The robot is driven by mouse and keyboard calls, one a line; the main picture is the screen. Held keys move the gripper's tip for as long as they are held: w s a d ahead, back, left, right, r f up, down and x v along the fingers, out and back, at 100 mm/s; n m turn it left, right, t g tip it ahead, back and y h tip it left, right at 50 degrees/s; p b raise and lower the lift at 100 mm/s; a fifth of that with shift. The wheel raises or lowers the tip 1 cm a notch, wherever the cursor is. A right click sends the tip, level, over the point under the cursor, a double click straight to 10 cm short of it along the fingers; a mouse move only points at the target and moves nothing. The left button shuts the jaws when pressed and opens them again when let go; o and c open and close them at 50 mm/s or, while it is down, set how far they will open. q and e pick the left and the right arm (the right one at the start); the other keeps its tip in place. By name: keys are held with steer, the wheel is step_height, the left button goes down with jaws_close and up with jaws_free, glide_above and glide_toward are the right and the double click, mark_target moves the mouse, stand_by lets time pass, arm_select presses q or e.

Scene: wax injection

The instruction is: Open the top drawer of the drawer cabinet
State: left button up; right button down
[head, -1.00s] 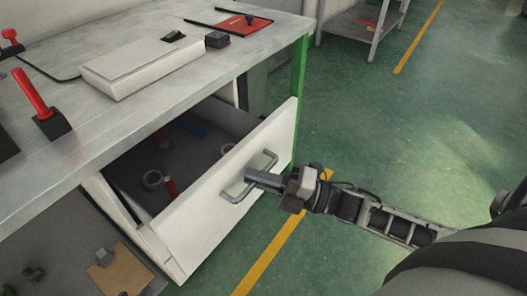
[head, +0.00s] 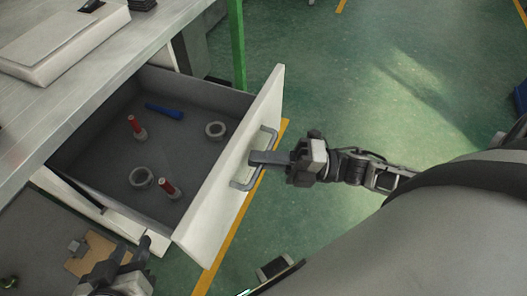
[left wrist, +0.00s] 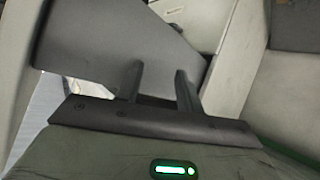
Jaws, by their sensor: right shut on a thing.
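The top drawer (head: 222,205) of the cabinet stands well open, its white front pulled out from under the worktop. Its grey metal bar handle (head: 239,183) is on the outer face. My right gripper (head: 262,159) is shut on the handle. My left gripper (head: 130,250) is at the lower left of the head view, near the drawer's front lower corner. Its two fingers stand apart with nothing between them, as the left wrist view (left wrist: 160,75) also shows.
Inside the drawer lie two red-handled tools (head: 135,127), a blue item (head: 164,111) and two grey rings (head: 215,129). A white box (head: 60,45) sits on the worktop (head: 130,50). A green post (head: 237,45) stands behind the drawer.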

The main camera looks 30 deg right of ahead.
steer(key=c, duration=1.8)
jaws_free()
arm_select(q)
steer(key=shift+f, duration=0.15)
steer(key=shift+f, duration=0.15)
arm_select(e)
steer(key=v, duration=1.6)
arm_select(q)
steer(key=shift+d, duration=0.1)
